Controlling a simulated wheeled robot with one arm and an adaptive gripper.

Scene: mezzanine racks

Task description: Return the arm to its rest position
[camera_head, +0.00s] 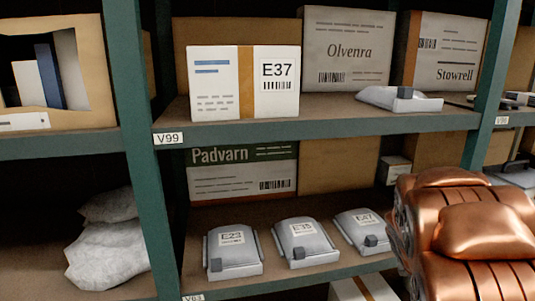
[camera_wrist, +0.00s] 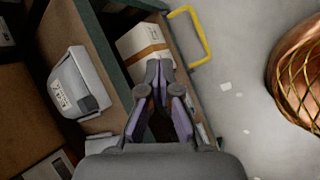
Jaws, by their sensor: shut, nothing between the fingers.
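My gripper (camera_wrist: 160,68) shows in the wrist view with its two dark fingers together at the tips and nothing between them. It hangs over the edge of a shelf, in front of a white box with an orange band (camera_wrist: 139,42). The gripper does not show in the head view.
Green-framed racks fill the head view. The upper shelf (camera_head: 330,123) holds an E37 box (camera_head: 218,85) and larger cartons. Grey labelled units (camera_head: 305,243) sit on the lower shelf. The wrist view shows a yellow rail (camera_wrist: 205,40) and open floor (camera_wrist: 245,95) with pale scraps.

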